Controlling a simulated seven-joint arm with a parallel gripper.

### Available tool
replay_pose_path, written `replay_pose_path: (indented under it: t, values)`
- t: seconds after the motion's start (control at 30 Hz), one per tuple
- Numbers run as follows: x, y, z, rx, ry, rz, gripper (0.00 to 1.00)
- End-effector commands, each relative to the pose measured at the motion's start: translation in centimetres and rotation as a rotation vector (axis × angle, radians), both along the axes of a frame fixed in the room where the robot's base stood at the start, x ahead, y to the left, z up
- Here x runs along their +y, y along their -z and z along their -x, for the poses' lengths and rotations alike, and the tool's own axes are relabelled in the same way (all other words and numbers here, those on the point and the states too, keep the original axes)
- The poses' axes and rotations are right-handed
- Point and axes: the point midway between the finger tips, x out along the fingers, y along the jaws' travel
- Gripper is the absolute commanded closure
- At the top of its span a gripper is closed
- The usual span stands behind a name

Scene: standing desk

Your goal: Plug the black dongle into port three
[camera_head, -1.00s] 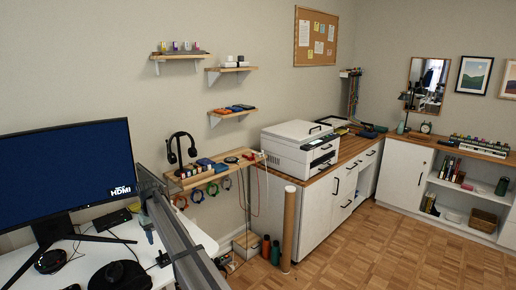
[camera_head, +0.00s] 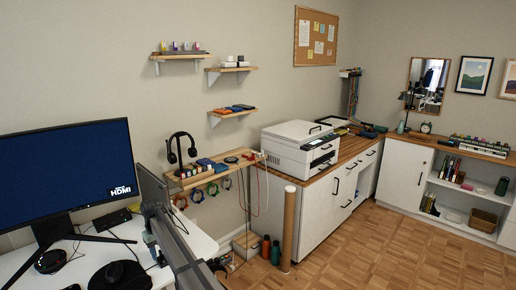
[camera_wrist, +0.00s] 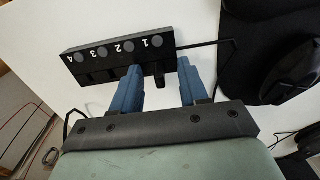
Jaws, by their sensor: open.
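In the wrist view, a black port hub (camera_wrist: 108,52) lies on the white desk. White numbers 4, 3, 2, 1 run from left to right along it, each beside a round button. A small black piece, apparently the dongle (camera_wrist: 159,76), sticks out of the hub's near side by number 1. The openings by the other numbers are dark and show no plug. My gripper (camera_wrist: 160,72) is open. Its blue fingers stand on either side of the black piece, with gaps, and the left finger covers part of the hub's near edge.
A cable (camera_wrist: 212,43) leaves the hub's right end. A black mouse (camera_wrist: 262,70) on a dark mat lies to the right. The desk's left edge is near, with loose cables (camera_wrist: 35,130) beyond it. In the head view, the monitor (camera_head: 68,175) stands at left.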

Motion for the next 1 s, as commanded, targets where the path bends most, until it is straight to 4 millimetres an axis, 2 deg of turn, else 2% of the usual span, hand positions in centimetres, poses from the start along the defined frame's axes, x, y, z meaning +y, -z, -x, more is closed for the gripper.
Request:
replay_pose_path:
  t: [0.87, 1.0]
  values:
    - [-0.01, -0.01, 0.01, 0.0, 0.0, 0.0, 0.56]
    - [0.0, -0.01, 0.01, 0.0, 0.0, 0.0, 0.68]
